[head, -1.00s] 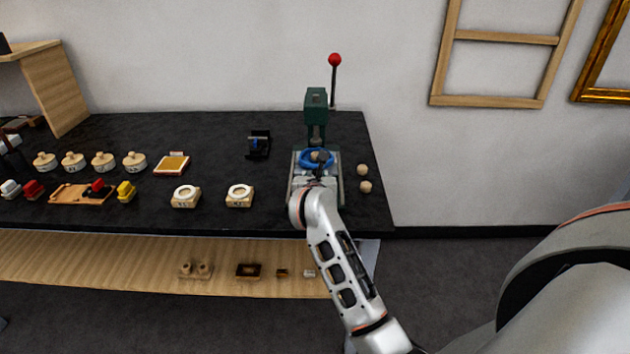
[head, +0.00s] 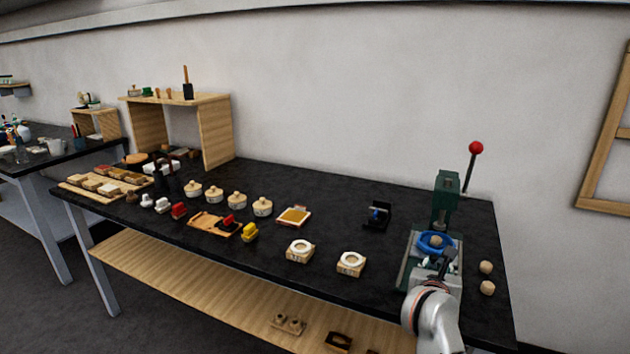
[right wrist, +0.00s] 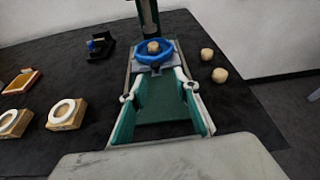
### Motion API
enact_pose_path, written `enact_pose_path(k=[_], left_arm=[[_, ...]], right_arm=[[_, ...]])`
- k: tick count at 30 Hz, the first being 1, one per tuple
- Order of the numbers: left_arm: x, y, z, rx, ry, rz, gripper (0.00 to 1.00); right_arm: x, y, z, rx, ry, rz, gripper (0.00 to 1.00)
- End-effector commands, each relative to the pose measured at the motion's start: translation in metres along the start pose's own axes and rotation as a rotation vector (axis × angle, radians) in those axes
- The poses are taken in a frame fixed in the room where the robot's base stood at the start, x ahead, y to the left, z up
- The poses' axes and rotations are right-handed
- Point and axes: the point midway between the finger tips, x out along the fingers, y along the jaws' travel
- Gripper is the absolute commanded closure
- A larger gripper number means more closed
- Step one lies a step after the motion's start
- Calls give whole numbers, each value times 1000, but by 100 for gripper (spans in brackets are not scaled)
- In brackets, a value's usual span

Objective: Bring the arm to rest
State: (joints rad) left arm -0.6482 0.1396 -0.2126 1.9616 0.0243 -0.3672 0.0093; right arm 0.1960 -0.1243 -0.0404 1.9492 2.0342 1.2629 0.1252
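My right gripper (head: 447,262) is over the front of the green press (head: 446,195), just in front of the blue ring-shaped holder (head: 427,247). In the right wrist view its two fingers (right wrist: 160,100) stand wide apart with nothing between them. The press's base plate shows below and beyond them. The blue holder (right wrist: 141,58) lies past the fingertips with a round wooden piece (right wrist: 153,47) in it. The right arm reaches in from the bottom of the head view. My left gripper is in neither view.
Two wooden balls (head: 486,267) lie right of the press, whose red-knobbed lever (head: 476,148) stands tall behind. Two ring-topped blocks (head: 300,251), a small black device (head: 377,215) and several lidded pots (head: 237,200) stand leftward on the black table (head: 330,193). A lower wooden shelf (head: 190,292) runs beneath.

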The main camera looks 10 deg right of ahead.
Motion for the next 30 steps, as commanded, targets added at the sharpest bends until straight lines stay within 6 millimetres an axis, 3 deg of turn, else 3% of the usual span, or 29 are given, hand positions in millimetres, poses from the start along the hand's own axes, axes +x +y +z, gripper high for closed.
enact_pose_path(k=[4, 7, 11, 14, 17, 21, 25, 28, 29, 30], left_arm=[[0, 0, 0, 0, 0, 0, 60], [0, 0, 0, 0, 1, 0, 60], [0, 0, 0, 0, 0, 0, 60], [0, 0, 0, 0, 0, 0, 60], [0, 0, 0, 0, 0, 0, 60], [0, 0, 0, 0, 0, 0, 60], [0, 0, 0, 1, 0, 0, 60], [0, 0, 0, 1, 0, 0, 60], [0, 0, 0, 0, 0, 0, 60], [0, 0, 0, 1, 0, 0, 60]], right_arm=[[-8, -36, 2, -279, -157, -131, 69], [-26, -50, 10, -585, -314, -228, 69], [-60, -37, 9, -1024, -514, -302, 69], [-87, -8, -11, -1376, -660, -315, 69], [-114, 25, -52, -1737, -800, -288, 69], [-146, 60, -137, -2213, -977, -197, 69], [-170, 67, -223, -2595, -1112, -74, 69], [-186, 57, -284, -2850, -1200, 33, 69], [-190, 53, -300, 2876, 1204, -64, 69], [-195, 46, -319, 2799, 1166, -97, 69]])
